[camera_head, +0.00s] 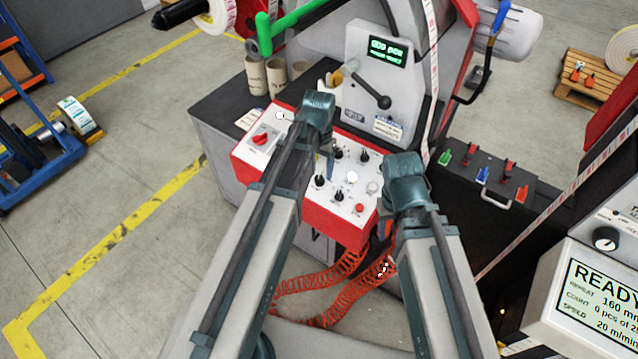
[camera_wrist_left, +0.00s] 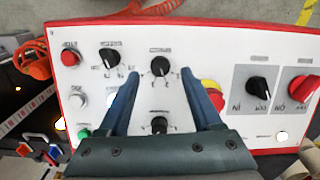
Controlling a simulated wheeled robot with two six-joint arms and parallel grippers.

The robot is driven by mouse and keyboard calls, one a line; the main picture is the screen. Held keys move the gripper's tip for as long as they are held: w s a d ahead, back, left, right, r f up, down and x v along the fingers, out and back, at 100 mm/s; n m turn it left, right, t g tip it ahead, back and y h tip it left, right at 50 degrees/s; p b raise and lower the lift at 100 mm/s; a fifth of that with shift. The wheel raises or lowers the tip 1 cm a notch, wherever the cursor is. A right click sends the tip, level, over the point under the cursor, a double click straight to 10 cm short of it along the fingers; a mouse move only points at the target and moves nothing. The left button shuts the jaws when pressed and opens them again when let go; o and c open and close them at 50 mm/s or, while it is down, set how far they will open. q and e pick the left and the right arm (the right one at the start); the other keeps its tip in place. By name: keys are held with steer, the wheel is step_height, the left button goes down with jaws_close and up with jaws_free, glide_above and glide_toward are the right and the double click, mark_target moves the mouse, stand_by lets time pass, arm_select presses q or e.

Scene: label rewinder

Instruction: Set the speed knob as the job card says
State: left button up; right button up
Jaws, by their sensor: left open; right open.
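The red-edged control panel (camera_head: 243,155) carries several black knobs. My left gripper (camera_head: 325,168) is over it, open; in the left wrist view (camera_wrist_left: 160,76) its fingers stand apart on either side of a black knob (camera_wrist_left: 160,67). This knob also shows in the head view (camera_head: 320,181). I cannot tell whether the fingers touch it. Another knob (camera_wrist_left: 108,57) is beside it and one (camera_wrist_left: 158,125) lies nearer the gripper body. The label print is too small to read. My right gripper (camera_head: 403,175) is at the panel's right edge, its fingertips mostly hidden. A white printed card (camera_head: 388,129) is unreadable.
A red switch (camera_wrist_left: 303,88) and a red-and-yellow button (camera_wrist_left: 213,90) sit on the panel. A black lever (camera_head: 370,90) stands behind it. A screen (camera_head: 598,300) at right reads READY, 160 mm, speed 20 m/min. Orange coiled hoses (camera_head: 325,290) hang below.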

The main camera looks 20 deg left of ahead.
mark_target(319, 178)
arm_select(q)
step_height(319, 178, down, 3)
steer(key=shift+f+b, duration=0.2)
steer(key=shift+b, duration=0.95)
arm_select(e)
step_height(319, 178, down, 3)
steer(key=shift+f, duration=0.15)
arm_select(q)
jaws_close()
